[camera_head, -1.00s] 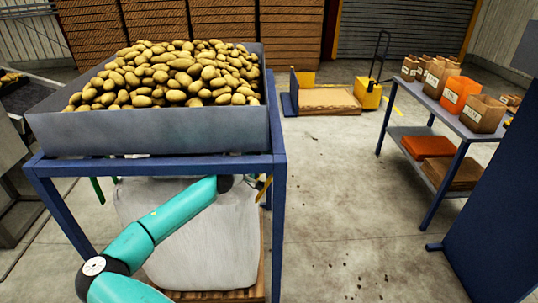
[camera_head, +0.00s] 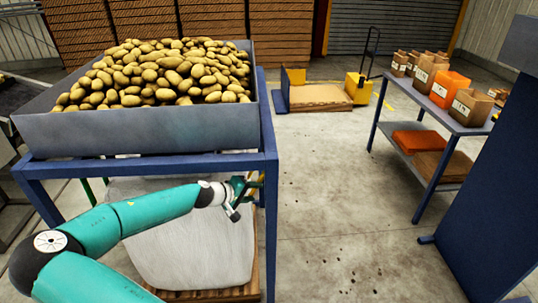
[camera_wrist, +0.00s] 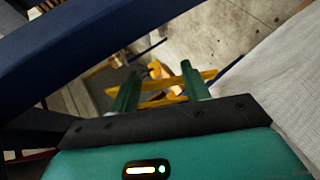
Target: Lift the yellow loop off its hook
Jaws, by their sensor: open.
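The yellow loop (camera_wrist: 170,100) shows in the wrist view as thin yellow strips just beyond and between my fingers. In the head view a small bit of yellow (camera_head: 261,178) shows beside the frame's right front leg, mostly hidden behind my gripper. My gripper (camera_head: 240,189) is by that leg, under the hopper's front right corner. In the wrist view its two green fingers (camera_wrist: 160,70) are apart, with nothing clearly held. I cannot tell whether they touch the loop. The hook cannot be made out.
A blue frame (camera_head: 270,215) carries the hopper (camera_head: 140,133) of potatoes; its beam (camera_wrist: 90,50) runs close above my fingers in the wrist view. A whitish bulk sack (camera_head: 190,250) stands below on a pallet. The floor to the right is clear up to a shelf table (camera_head: 425,108).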

